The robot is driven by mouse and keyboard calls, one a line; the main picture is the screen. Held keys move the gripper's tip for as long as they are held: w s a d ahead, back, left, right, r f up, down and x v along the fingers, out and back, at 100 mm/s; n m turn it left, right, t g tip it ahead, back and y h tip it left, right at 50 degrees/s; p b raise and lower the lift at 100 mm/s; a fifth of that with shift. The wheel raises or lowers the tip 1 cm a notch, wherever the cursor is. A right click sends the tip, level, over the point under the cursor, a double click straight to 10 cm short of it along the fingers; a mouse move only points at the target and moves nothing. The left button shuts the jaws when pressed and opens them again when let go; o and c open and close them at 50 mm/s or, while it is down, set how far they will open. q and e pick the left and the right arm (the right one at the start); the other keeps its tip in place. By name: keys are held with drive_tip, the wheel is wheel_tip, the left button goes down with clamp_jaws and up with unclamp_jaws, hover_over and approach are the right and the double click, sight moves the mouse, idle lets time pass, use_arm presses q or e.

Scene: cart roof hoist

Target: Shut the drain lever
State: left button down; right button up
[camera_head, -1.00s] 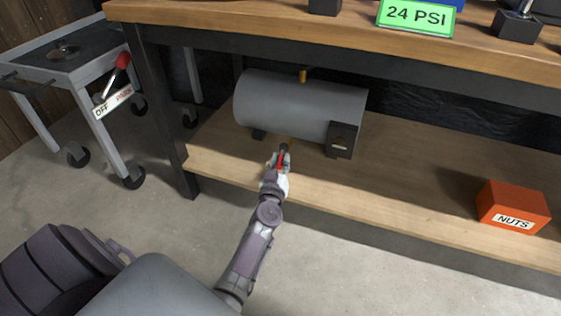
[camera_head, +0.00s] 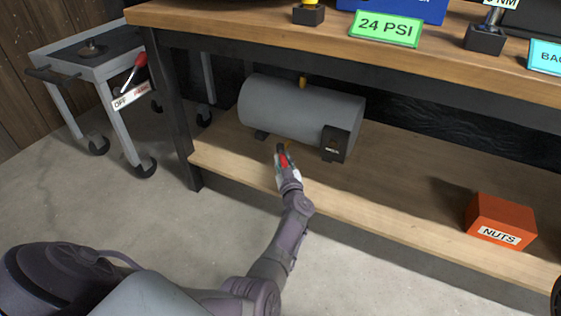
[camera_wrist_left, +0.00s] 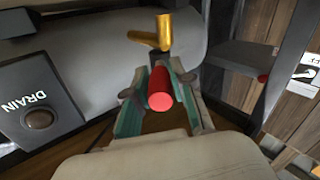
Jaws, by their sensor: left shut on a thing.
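The grey tank (camera_head: 300,108) lies on the low wooden shelf under the bench. A dark panel marked DRAIN (camera_wrist_left: 40,108) is on its end and also shows in the head view (camera_head: 335,143). Below the tank's front is the red drain lever (camera_head: 283,159), its round end facing the camera in the left wrist view (camera_wrist_left: 159,101). My left gripper (camera_head: 282,153) has its two green-padded fingers (camera_wrist_left: 160,92) on either side of the lever and is shut on it. Behind the lever is a brass fitting (camera_wrist_left: 151,34). My right gripper is not in view.
The bench top (camera_head: 230,22) overhangs the shelf (camera_head: 390,205). A bench leg (camera_head: 172,110) stands left of the tank. An orange NUTS box (camera_head: 500,220) sits at the shelf's right. A cart (camera_head: 85,60) with a red-handled lever (camera_head: 136,66) is at the left.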

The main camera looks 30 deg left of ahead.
use_arm(q)
drive_tip(key=shift+w+d+n+y, duration=0.1)
drive_tip(key=shift+d+n+y, duration=0.05)
drive_tip(key=shift+n+y, duration=0.15)
drive_tip(key=shift+g, duration=0.3)
drive_tip(key=c, duration=1)
unclamp_jaws()
drive_tip(key=shift+o, duration=0.2)
